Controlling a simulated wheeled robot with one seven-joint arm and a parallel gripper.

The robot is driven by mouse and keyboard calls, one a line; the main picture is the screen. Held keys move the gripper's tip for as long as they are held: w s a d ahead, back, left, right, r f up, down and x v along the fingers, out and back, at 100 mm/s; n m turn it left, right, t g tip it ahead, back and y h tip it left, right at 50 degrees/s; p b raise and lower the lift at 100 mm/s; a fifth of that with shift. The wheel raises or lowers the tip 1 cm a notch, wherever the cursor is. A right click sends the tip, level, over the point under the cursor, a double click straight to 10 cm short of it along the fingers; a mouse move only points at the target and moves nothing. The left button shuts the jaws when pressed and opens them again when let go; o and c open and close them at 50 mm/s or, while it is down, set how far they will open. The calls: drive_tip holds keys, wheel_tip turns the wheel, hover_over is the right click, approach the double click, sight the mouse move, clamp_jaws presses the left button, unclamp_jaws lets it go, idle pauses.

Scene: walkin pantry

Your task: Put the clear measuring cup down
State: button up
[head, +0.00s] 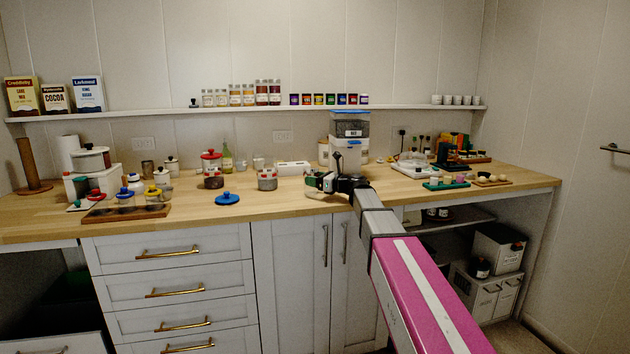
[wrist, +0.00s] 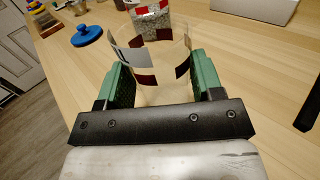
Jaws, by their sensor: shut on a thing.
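My gripper (head: 322,183) is low over the front middle of the wooden counter. In the wrist view its green fingers (wrist: 156,88) are shut on the clear measuring cup (wrist: 150,65), one finger on each side. The cup is see-through, with dark red, white and grey patches around its wall. Its lower part is hidden behind the gripper's black bar. I cannot tell whether its base touches the counter. In the head view the cup is too small and covered to make out clearly.
The counter (head: 290,196) has bare wood left of my gripper. A blue lid (head: 227,199) lies there, and a speckled jar (head: 267,180) stands beyond it. A blue-lidded dispenser (head: 350,130) stands behind my gripper. A green tray (head: 446,184) lies to the right.

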drive_tip(key=shift+f, duration=0.15)
drive_tip(key=o, duration=1.1)
drive_tip(key=shift+s+d, duration=0.15)
drive_tip(key=shift+d, duration=0.05)
drive_tip(key=v, duration=1.1)
drive_tip(key=shift+d, duration=0.3)
